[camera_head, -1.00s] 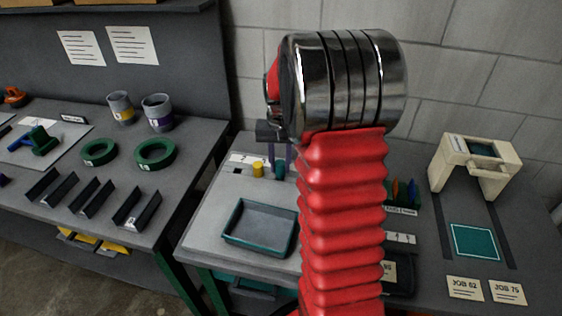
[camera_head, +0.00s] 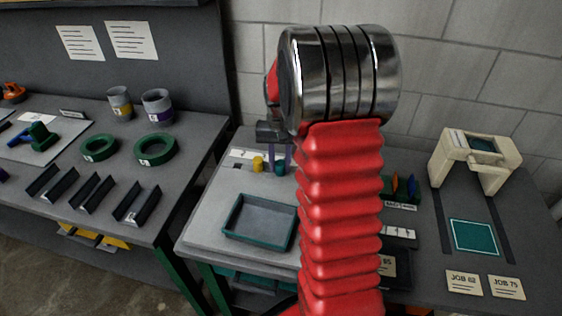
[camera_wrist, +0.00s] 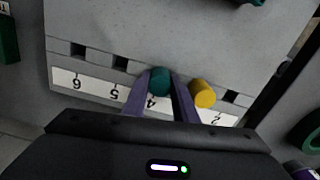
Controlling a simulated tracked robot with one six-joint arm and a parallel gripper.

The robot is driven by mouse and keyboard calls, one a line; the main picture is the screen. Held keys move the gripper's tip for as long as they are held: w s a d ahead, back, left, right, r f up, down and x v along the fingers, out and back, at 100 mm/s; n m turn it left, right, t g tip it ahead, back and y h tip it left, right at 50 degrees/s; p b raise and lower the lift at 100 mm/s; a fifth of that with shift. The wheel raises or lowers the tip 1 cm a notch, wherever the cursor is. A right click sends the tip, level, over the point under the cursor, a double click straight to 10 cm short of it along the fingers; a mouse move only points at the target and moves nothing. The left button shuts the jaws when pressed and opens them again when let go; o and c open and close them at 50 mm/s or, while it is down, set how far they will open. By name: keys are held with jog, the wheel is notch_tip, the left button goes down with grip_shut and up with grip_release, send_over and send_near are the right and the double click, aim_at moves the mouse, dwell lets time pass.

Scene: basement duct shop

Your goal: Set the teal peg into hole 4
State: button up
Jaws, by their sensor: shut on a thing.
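The teal peg (camera_wrist: 160,81) is between the purple fingers of my gripper (camera_wrist: 159,92), which is shut on it. In the wrist view it covers the place of hole 4, above the upside-down label 4 (camera_wrist: 152,103). I cannot tell whether its lower end is inside the hole or just above it. In the head view the peg (camera_head: 281,168) shows under my gripper (camera_head: 281,160), to the right of a yellow peg (camera_head: 258,163). The yellow peg also stands beside the right finger in the wrist view (camera_wrist: 203,94), between labels 4 and 2.
Empty square holes (camera_wrist: 120,63) show by labels 5 and 6, and another by label 2. An empty teal-rimmed tray (camera_head: 228,230) lies in front of the pegs. A cream press-like stand (camera_head: 500,155) is at the right. The holed board is clear ahead of the fingers.

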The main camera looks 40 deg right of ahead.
aim_at(280, 162)
jog(key=shift+f, duration=0.1)
jog(key=o, duration=1.1)
notch_tip(280, 162, up, 14)
jog(key=shift+f, duration=0.1)
dwell(0.8)
